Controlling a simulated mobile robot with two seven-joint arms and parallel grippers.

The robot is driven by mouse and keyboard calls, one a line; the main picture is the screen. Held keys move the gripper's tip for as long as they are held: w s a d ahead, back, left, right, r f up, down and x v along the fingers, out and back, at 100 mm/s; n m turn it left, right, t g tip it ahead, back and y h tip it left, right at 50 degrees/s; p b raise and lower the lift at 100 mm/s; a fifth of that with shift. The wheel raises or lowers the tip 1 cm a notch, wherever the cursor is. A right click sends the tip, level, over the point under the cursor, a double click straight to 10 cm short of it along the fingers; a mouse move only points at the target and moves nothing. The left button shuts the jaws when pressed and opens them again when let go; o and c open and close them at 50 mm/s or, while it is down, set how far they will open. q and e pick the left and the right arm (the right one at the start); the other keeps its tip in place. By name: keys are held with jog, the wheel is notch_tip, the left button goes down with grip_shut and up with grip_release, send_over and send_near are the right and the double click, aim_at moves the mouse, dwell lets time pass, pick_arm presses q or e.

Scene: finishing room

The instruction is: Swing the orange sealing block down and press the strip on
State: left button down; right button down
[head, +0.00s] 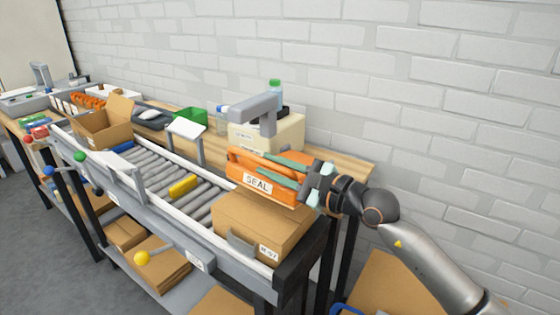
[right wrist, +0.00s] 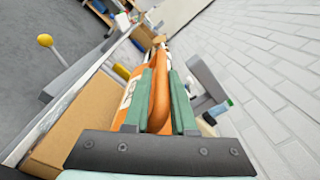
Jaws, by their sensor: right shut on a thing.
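The orange sealing block (head: 240,176), labelled SEAL, is over the rear part of a closed cardboard box (head: 245,225) at the near end of the roller conveyor. It looks low, close to the box top; I cannot tell whether it touches. My right gripper (head: 255,163) reaches in from the right with its green fingers along the block's top. In the right wrist view the fingers are shut on the block's orange handle bar (right wrist: 160,98), one on each side. The strip cannot be made out; the block and gripper may hide it. My left gripper is not in view.
A cream sealing machine (head: 290,135) with a grey arm stands behind the block. The roller conveyor (head: 160,165) runs left with a yellow piece (head: 183,187) on it. A yellow-knobbed lever (head: 142,258) sticks out in front. An open carton (head: 103,125) stands farther left.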

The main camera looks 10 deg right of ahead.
jog(key=f, duration=0.1)
jog(key=f+b, duration=0.1)
jog(key=f+n, duration=0.1)
jog(key=shift+s+a+b, duration=0.25)
jog(key=shift+a+b, duration=0.05)
jog(key=shift+s+a+f+n+b, duration=0.1)
jog(key=shift+f+n+b, duration=0.2)
jog(key=shift+b, duration=0.05)
jog(key=shift+s+a+f+n+b, duration=0.15)
jog(key=shift+f+n+b, duration=0.15)
jog(key=shift+f+b, duration=0.15)
jog(key=c, duration=0.8)
grip_release()
